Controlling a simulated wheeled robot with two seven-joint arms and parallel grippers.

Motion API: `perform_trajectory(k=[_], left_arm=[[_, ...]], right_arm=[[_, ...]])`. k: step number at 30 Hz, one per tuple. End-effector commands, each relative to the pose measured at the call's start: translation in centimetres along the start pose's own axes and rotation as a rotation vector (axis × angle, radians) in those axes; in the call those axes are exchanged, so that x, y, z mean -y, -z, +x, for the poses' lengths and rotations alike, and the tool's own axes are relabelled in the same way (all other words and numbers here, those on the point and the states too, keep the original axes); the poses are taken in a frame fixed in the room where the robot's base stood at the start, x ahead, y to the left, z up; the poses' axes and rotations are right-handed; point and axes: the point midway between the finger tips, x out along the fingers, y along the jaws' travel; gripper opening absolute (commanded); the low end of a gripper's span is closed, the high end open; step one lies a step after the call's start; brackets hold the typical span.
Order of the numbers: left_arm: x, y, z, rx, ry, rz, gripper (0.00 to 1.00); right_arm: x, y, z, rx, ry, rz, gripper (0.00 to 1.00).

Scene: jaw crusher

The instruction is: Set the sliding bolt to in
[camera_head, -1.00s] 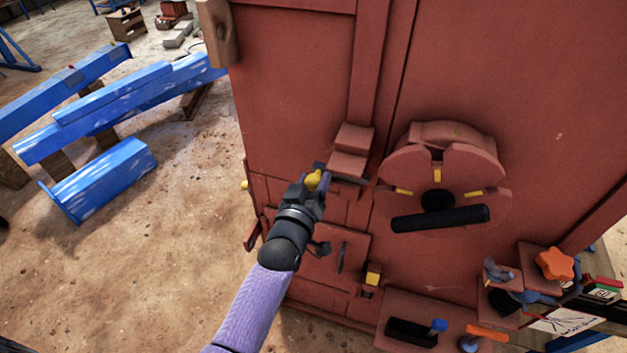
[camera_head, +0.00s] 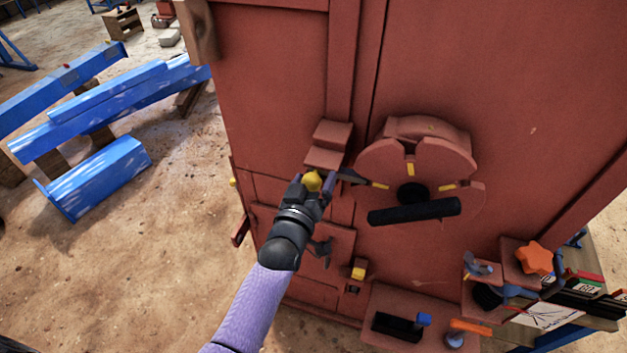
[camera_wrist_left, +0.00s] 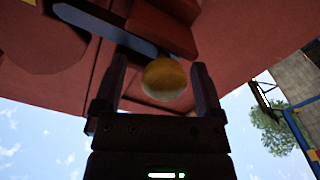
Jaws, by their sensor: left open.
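The sliding bolt is a dark flat bar (camera_head: 352,176) under a stepped red block (camera_head: 328,147) on the red machine wall. Its right end reaches the edge of the slotted red disc (camera_head: 375,165); whether it sits in a slot is unclear. Its round yellow knob (camera_head: 312,181) is partly hidden by my left gripper (camera_head: 317,184). In the left wrist view the bar (camera_wrist_left: 105,28) runs behind the knob (camera_wrist_left: 164,79), which lies between the two open fingers of my left gripper (camera_wrist_left: 158,88); finger contact is unclear. My right gripper is not in view.
A black handle bar (camera_head: 414,211) crosses the disc. A small yellow block (camera_head: 359,270) and a T-shaped handle (camera_head: 321,252) sit below. An orange star knob (camera_head: 534,257) and shelf items are at lower right. Blue beams (camera_head: 95,178) lie on open ground at left.

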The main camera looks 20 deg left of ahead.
Motion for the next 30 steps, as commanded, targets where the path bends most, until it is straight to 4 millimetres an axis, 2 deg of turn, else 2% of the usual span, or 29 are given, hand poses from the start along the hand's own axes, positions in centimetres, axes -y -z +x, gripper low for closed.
perform_trajectory(k=[5,15,18,30], left_arm=[[0.1,0.0,-1.1,0.001,0.001,0.0,0.9],[0.1,-0.1,-8.3,0.003,0.0,-0.001,0.9],[0.1,-0.1,-9.5,0.001,-0.001,-0.001,0.9],[0.1,0.0,-9.9,0.0,-0.001,-0.001,0.9]], right_arm=[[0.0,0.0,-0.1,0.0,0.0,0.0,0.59],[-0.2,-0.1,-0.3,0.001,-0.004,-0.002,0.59],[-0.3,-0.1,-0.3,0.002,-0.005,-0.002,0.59],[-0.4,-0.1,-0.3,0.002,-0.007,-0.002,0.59]])
